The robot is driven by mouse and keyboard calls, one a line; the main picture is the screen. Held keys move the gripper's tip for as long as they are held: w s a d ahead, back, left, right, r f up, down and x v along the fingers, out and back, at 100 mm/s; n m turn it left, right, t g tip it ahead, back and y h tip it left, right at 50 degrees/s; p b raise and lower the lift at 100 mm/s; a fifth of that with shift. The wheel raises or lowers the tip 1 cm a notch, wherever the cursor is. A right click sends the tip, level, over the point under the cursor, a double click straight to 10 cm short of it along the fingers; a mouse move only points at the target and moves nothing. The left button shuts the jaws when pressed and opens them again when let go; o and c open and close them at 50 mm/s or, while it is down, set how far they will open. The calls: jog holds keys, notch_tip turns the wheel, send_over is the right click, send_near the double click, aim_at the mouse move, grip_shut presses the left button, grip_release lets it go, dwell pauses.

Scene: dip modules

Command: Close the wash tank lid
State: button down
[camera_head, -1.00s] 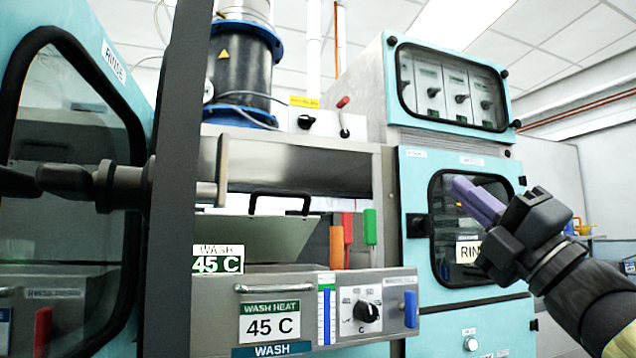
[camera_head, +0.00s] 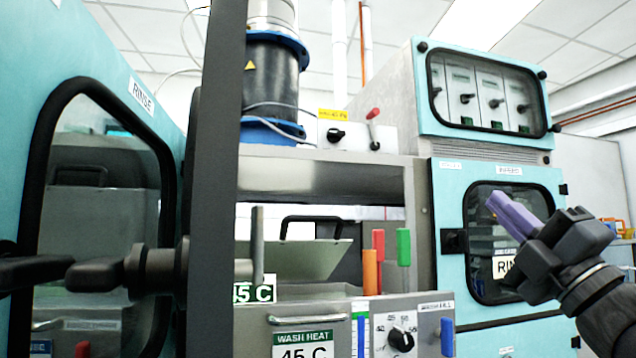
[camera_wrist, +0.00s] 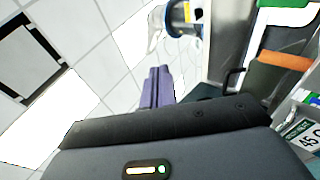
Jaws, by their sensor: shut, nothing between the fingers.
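The wash tank lid (camera_head: 300,262) is a grey-green plate with a black bar handle (camera_head: 312,220) on top. In the head view it stands tilted open above the wash tank front (camera_head: 270,318), which carries the "WASH HEAT 45 C" label (camera_head: 306,345). A dark post hides part of the tank's left side. My gripper (camera_head: 492,202) has purple fingers, shut and empty. It is at the right, in front of the teal cabinet and well apart from the lid. In the wrist view the purple fingers (camera_wrist: 157,86) are together, with nothing between them.
A dark vertical post (camera_head: 213,180) and a rinse door (camera_head: 95,210) with a protruding latch (camera_head: 150,270) stand at left. Orange (camera_head: 371,272), red and green handles stand right of the lid. A shelf (camera_head: 330,172) overhangs it. A teal cabinet (camera_head: 450,200) is at right.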

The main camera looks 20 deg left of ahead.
jog(key=w+a+r+m+t+h+p, duration=0.1)
jog(key=w+a+r+m+h+p, duration=0.25)
jog(key=a+m+p, duration=0.6)
jog(key=w+a+r+m+t+h+p, duration=0.15)
jog(key=a+r+m+h+p, duration=0.35)
jog(key=p, duration=0.7)
jog(key=s+a+f+m+g+p, duration=0.1)
jog(key=s+a+m+g+p, duration=0.2)
jog(key=p, duration=0.7)
jog(key=s+a+f+m+g+p, duration=0.1)
jog(key=s+a+m+g+p, duration=0.2)
jog(key=a+p, duration=0.5)
jog(key=shift+s+a+f+m+g+p, duration=0.2)
jog(key=shift+s+f+m+g+p, duration=0.3)
jog(key=shift+p, duration=0.55)
jog(key=shift+w+r, duration=0.15)
